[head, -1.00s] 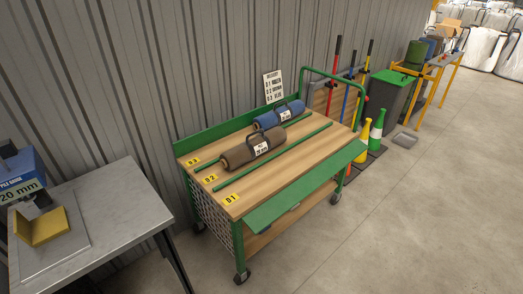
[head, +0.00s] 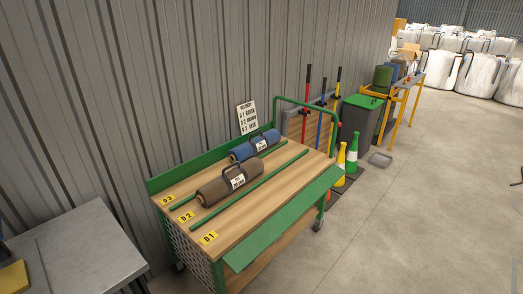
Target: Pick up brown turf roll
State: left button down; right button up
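The brown turf roll (head: 215,191) lies on the wooden top of a green-framed cart (head: 250,217), in the lane by the D2 label (head: 186,217). It has a dark carry handle and a white tag around its middle. A blue turf roll (head: 243,152) lies behind it in the lane by the D3 label (head: 167,200), with a green divider bar between them. The lane by the D1 label (head: 208,238) is empty. Neither of my grippers is in the head view.
A grey metal table (head: 75,250) stands at the lower left, apart from the cart. Yellow (head: 341,158) and green (head: 352,155) cones and a green-lidded bin (head: 358,122) stand beyond the cart. Concrete floor is open at the right. A corrugated wall runs behind.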

aim_at(224, 185)
jog(key=z, duration=0.55)
jog(key=k, duration=0.65)
jog(key=z, duration=1)
jog(key=i, duration=2.75)
jog(key=u, duration=1)
jog(key=i, duration=0.85)
jog(key=u, duration=1.35)
jog(key=i, duration=0.3)
jog(key=u, duration=0.05)
